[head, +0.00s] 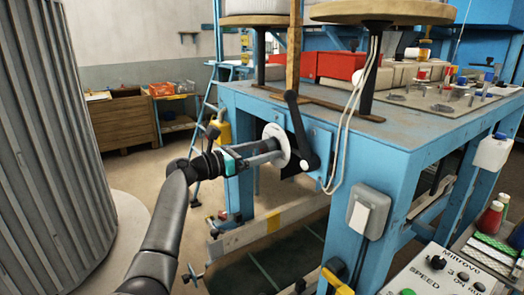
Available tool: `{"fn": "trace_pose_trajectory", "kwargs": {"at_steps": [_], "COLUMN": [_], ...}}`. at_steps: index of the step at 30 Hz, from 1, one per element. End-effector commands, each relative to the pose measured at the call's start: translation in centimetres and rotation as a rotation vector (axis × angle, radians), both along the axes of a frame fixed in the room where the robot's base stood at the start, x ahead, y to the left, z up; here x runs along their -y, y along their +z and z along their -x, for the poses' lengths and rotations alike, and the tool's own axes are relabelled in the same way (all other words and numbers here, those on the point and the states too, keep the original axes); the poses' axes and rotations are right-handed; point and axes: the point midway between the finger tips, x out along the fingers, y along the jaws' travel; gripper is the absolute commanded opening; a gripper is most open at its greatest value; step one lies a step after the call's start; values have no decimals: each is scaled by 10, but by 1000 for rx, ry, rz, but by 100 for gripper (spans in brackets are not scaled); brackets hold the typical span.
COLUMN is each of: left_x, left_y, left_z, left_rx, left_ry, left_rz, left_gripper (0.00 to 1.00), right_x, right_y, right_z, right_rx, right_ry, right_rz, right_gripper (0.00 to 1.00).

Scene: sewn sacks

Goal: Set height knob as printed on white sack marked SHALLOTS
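My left gripper (281,153) reaches in from the lower left to the front of the blue machine table. Its two grey fingers are apart, with their tips at a white round disc (273,135). A black crank lever (297,122) with a round knob at each end stands beside the disc, just right of the fingertips. I cannot tell whether the fingers touch or hold anything there, and no height marking is readable. No white sack with the word SHALLOTS can be made out. My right gripper is not in view.
The blue table (240,98) carries a red box (340,65) and small parts. White cables hang near the crank, above a grey switch box (368,212). A control panel (440,268) labelled SPEED is at lower right. A ribbed grey column (50,150) stands left.

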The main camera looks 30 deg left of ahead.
Motion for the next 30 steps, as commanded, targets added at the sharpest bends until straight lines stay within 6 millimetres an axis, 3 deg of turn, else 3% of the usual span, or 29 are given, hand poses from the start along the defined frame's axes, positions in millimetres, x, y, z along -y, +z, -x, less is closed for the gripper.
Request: {"fn": "trace_pose_trajectory", "kwargs": {"at_steps": [2,21,30], "left_x": [0,0,0], "left_y": [0,0,0], "left_z": [0,0,0], "left_rx": [0,0,13], "left_ry": [0,0,0], "left_rz": [0,0,-30], "left_gripper": [75,3,1], "right_x": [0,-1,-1], "right_y": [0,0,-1], "right_z": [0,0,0], "right_rx": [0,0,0], "right_ry": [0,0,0], "right_rz": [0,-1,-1], "right_gripper": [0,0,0]}}
